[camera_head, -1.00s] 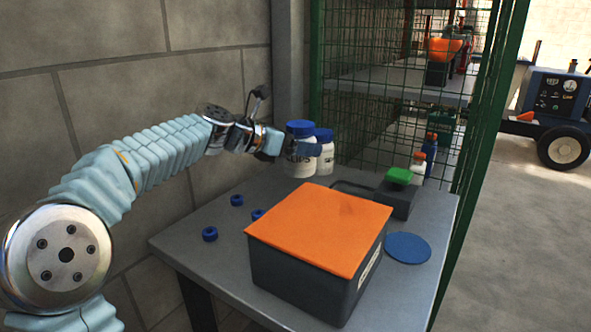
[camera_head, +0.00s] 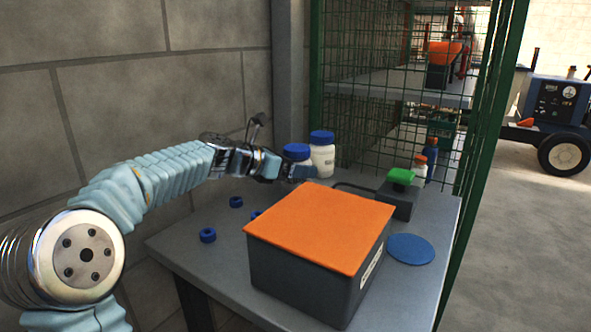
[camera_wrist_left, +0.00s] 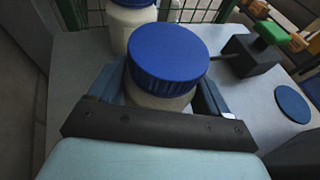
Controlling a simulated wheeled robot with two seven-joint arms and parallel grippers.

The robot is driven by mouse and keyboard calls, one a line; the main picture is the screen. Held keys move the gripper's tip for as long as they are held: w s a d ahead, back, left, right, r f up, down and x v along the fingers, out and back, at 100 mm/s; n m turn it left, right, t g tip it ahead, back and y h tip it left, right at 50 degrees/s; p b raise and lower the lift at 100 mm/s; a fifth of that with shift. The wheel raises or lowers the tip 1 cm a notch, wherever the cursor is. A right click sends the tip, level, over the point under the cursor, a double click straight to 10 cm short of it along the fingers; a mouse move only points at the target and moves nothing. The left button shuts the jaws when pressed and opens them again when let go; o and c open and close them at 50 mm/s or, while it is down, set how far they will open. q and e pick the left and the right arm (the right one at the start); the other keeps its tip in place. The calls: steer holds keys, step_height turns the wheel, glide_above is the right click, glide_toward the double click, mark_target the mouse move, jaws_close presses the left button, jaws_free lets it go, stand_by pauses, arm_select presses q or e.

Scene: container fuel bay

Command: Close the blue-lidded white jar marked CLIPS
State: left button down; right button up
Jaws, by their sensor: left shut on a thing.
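The white jar with a ribbed blue lid (camera_head: 297,151) stands at the back left of the bench; the arm hides most of its body and its label. In the left wrist view the blue lid (camera_wrist_left: 168,54) sits on top of the jar, with the white body (camera_wrist_left: 150,98) below it. My left gripper (camera_head: 298,173) is shut on the jar's body, one finger on each side below the lid. A second blue-lidded white jar (camera_head: 321,155) stands just behind; it also shows in the left wrist view (camera_wrist_left: 130,25). My right gripper is not in view.
A dark box with an orange top (camera_head: 322,225) fills the front middle of the bench. Small blue rings (camera_head: 208,235) lie to its left. A blue disc (camera_head: 410,249) and a green-topped black block (camera_head: 400,195) are right. Green mesh (camera_head: 390,100) stands behind.

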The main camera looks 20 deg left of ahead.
arm_select(q)
steer(key=shift+r, duration=0.1)
jaws_free()
steer(key=shift+s+a+r, duration=0.1)
steer(key=shift+s+a, duration=0.05)
steer(key=shift+s, duration=0.05)
steer(key=v, duration=1.1)
steer(key=shift+s+a, duration=0.15)
steer(key=shift+s, duration=0.05)
steer(key=shift+r, duration=0.1)
